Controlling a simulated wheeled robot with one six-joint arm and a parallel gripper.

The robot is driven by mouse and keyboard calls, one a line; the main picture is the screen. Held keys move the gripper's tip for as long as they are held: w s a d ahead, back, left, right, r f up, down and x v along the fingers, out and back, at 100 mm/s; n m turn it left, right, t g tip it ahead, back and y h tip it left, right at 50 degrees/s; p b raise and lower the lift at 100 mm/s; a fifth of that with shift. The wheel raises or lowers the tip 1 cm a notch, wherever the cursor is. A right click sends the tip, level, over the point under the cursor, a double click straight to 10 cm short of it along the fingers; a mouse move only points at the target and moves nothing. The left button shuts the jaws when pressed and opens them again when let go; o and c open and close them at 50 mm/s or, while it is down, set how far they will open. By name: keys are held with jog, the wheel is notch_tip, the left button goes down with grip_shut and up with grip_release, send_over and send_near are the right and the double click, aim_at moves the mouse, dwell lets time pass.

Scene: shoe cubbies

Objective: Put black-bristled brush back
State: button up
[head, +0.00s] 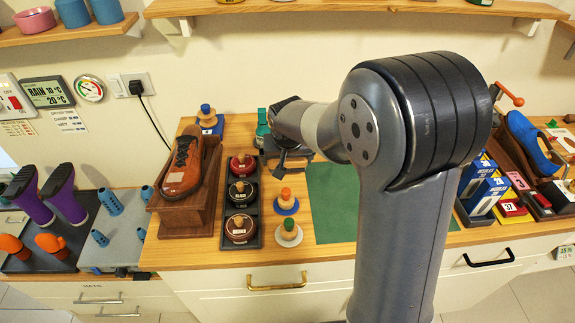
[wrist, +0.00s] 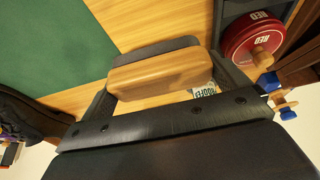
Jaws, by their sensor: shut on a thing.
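My gripper (head: 290,158) is over the back of the wooden counter (head: 330,255), right of the tin tray, in the head view. In the wrist view my gripper (wrist: 166,74) is shut on a brush (wrist: 158,72) with a pale wooden back. A dark grey strip, which looks like its bristles, shows along the far side. A finger stands at each end of the wood. In the head view the arm hides most of the brush. I cannot tell whether the brush touches the counter. No place clearly marked for the brush shows.
Left of my gripper is a dark tray (head: 222,228) with red, black and brown tins. A green bottle (head: 262,128) stands close by. Daubers with orange (head: 287,200) and green (head: 289,232) knobs stand in front. A green mat (head: 332,200) lies right, partly behind my arm.

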aim_at(287, 167)
jog(key=shift+f, duration=1.35)
jog(key=shift+f, duration=0.1)
jog(key=shift+f, duration=0.15)
jog(key=o, duration=0.6)
jog(key=shift+r, duration=0.2)
jog(key=shift+r, duration=0.2)
jog(key=v, duration=1.1)
jog(key=shift+s+r, duration=0.2)
jog(key=shift+r, duration=0.15)
